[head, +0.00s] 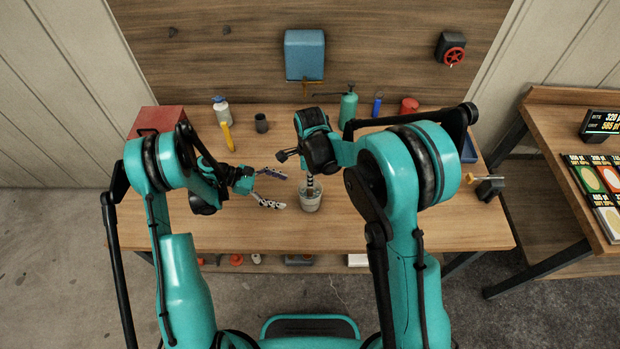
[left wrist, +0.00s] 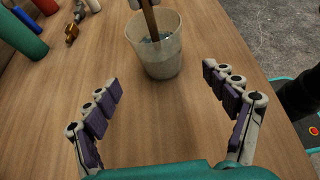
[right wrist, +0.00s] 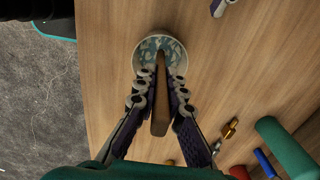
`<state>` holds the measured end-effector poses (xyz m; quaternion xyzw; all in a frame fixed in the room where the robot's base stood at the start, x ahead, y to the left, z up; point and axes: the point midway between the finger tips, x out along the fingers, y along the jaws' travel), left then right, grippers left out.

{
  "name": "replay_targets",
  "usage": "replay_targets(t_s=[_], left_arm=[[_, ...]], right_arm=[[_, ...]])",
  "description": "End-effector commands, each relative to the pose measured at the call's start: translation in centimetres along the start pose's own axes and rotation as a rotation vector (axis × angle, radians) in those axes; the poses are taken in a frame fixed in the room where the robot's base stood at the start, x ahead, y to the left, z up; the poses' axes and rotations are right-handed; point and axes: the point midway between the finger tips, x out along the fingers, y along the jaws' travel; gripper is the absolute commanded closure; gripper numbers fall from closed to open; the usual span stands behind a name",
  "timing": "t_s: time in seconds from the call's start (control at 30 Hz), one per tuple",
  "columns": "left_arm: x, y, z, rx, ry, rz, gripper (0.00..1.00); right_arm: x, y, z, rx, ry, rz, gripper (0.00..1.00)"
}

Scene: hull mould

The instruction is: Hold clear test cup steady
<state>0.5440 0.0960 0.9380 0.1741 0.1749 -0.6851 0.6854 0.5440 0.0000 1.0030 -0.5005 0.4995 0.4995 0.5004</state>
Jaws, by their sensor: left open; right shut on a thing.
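The translucent test cup (head: 311,203) stands upright on the workbench, with pale bluish, mottled contents. It shows ahead of my left fingers in the left wrist view (left wrist: 158,58) and at the top in the right wrist view (right wrist: 138,50). My left gripper (head: 279,189) is open and empty, just left of the cup, its two fingers spread and apart from it. My right gripper (right wrist: 159,88) is above the cup, shut on a flat wooden stick (right wrist: 160,115). The stick's lower end is inside the cup; it also shows in the left wrist view (left wrist: 151,22).
The workbench (head: 255,236) is clear around the cup. Behind stand a red box (head: 158,119), a dark cup (head: 262,124), a green bottle (head: 348,108) and a red can (head: 409,106). A side table with a display (head: 601,123) is at the right.

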Motion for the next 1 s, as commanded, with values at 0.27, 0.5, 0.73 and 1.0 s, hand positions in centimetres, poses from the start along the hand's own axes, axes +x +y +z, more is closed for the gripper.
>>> replay_targets(t_s=[0.27, 0.5, 0.73, 1.0], left_arm=[[3.4, -0.1, 0.0, 0.002, 0.000, -0.004, 0.16], [7.0, 0.0, 0.0, 0.002, 0.001, -0.003, 0.16], [9.2, 0.0, 0.0, 0.001, 0.001, -0.001, 0.16], [9.8, 0.0, 0.0, 0.001, 0.001, -0.001, 0.16]], right_arm=[[0.0, 0.0, 0.0, 0.000, 0.000, 0.000, 1.00], [0.0, 0.0, 0.0, 0.000, 0.000, 0.000, 1.00], [0.0, 0.0, 0.0, 0.000, 0.000, 0.000, 1.00], [0.0, 0.0, 0.0, 0.000, 0.000, 0.000, 1.00]])
